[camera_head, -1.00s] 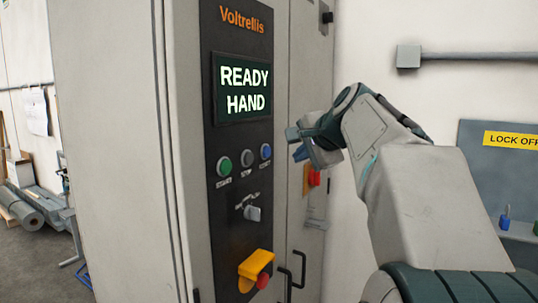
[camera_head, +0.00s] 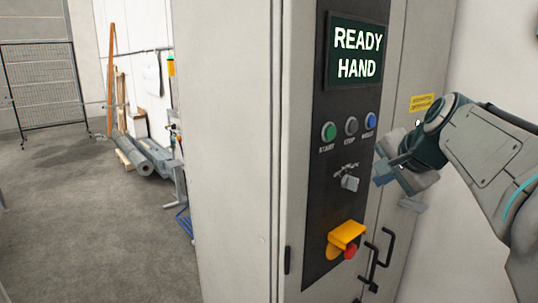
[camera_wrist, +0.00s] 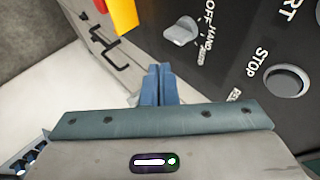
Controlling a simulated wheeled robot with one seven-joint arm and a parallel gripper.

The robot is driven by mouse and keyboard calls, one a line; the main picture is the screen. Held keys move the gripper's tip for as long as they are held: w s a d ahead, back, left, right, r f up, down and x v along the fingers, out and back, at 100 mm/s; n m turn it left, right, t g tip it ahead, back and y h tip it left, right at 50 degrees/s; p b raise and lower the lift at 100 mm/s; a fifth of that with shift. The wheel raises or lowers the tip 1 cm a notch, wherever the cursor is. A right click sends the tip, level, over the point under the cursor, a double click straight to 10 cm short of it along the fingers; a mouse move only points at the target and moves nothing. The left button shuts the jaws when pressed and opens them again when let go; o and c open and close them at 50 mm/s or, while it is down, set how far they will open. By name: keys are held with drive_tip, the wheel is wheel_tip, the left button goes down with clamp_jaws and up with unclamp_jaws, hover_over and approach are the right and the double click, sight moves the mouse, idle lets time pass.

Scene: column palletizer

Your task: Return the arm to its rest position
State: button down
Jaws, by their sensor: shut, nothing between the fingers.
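My gripper (camera_head: 384,172) is in front of the right part of the control panel (camera_head: 318,215), beside the buttons and the selector knob. In the wrist view its blue fingers (camera_wrist: 155,82) are together and hold nothing. My arm comes in from the right edge of the head view. The panel display (camera_head: 358,54) reads "READY HAND". The selector knob (camera_head: 350,183) also shows in the wrist view (camera_wrist: 182,32), apart from the fingers. A green start button (camera_head: 328,131), a grey stop button (camera_head: 351,126) and a blue button (camera_head: 370,121) sit in a row above the knob.
A yellow guard (camera_head: 346,235) with a red button (camera_head: 350,252) sits low on the panel. Black door handles (camera_head: 385,248) stick out at the right. The floor (camera_head: 90,225) at left is open, with a mesh fence (camera_head: 42,85) behind.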

drive_tip(key=s+a+f+n+g, duration=0.3)
drive_tip(key=s+a+f+n, duration=0.2)
drive_tip(key=s+f, duration=0.5)
drive_tip(key=s+a+f+n+g+h, duration=0.1)
drive_tip(key=s+a+f+n+g, duration=0.2)
drive_tip(key=f, duration=1)
drive_tip(key=s+a+n, duration=0.2)
drive_tip(key=s+n, duration=0.2)
drive_tip(key=s, duration=0.2)
drive_tip(key=shift+s+f, duration=0.3)
drive_tip(key=shift+s, duration=0.05)
drive_tip(key=shift+d, duration=0.1)
